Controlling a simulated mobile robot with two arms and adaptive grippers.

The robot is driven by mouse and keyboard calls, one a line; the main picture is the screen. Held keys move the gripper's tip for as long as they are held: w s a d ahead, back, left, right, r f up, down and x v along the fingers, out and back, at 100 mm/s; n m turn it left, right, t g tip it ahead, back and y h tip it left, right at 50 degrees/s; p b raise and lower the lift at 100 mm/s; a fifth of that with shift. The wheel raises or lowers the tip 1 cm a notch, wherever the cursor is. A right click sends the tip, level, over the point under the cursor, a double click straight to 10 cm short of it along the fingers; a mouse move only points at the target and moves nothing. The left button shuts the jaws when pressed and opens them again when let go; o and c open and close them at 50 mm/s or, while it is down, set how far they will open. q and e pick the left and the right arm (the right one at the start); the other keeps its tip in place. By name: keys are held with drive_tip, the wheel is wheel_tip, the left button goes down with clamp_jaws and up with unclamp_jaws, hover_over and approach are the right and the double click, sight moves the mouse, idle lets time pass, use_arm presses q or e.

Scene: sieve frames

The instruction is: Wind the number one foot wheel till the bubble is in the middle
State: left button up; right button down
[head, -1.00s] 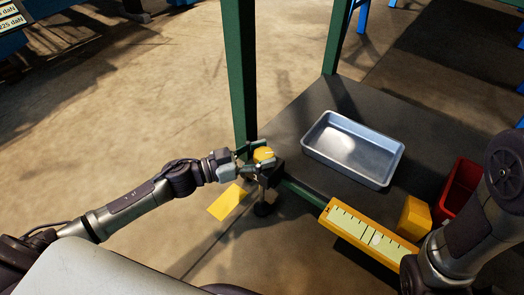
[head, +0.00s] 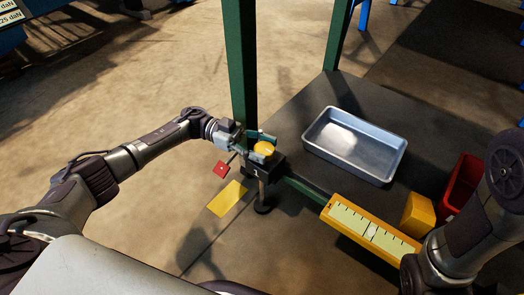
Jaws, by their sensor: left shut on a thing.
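The yellow foot wheel (head: 265,148) sits on a dark block at the near corner of the green frame. A small pale mark on the block (head: 255,170) looks like a number, too small to be sure. My left gripper (head: 262,145) has its fingers around the wheel and is shut on it. The level (head: 328,212) is a yellow bar with a pale scale on the frame's front edge. Its whitish bubble (head: 371,231) appears to lie between the dark middle marks. My right arm comes in at lower right; its gripper is out of view.
A yellow sheet (head: 227,198) lies on the floor. A metal tray (head: 307,145), yellow block (head: 418,214) and red bin (head: 462,184) stand to the right. A green post (head: 240,70) rises behind the wheel.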

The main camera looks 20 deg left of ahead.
sight(264, 148)
use_arm(q)
drive_tip(key=shift+d+m+g, duration=0.1)
drive_tip(key=shift+m+g, duration=0.3)
drive_tip(key=shift+g, duration=0.2)
drive_tip(key=o, duration=1.2)
drive_tip(key=shift+d+f, duration=0.1)
drive_tip(key=shift+r, duration=0.3)
wheel_tip(264, 148, up, 10)
drive_tip(key=shift+f, duration=0.25)
